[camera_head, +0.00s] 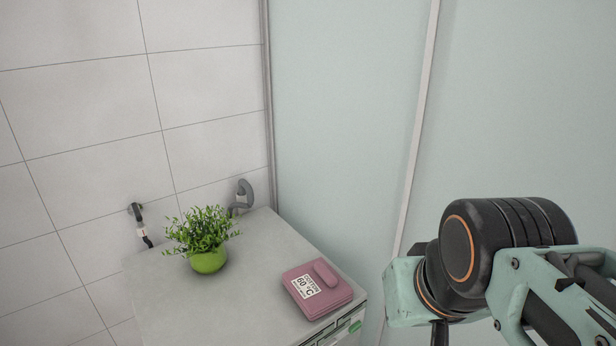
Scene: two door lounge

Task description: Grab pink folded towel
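The pink folded towel (317,288) lies flat on the right front part of a grey-white top. It is a thick, rounded pink block. A white label with "60 °C" printed on it shows on its upper face, and a raised pink roll lies along its right side. My arm, teal and black, fills the lower right, to the right of the towel and apart from it in the picture. A jointed teal linkage at the lower right edge may belong to my gripper, but no fingertips show. I see nothing held.
The grey-white top (190,306) belongs to a low appliance or cabinet in the corner. A green potted plant (208,260) stands left of the towel. A grey hooked fitting (243,194) and a small tap (140,222) are at the tiled wall. Pale panels rise behind.

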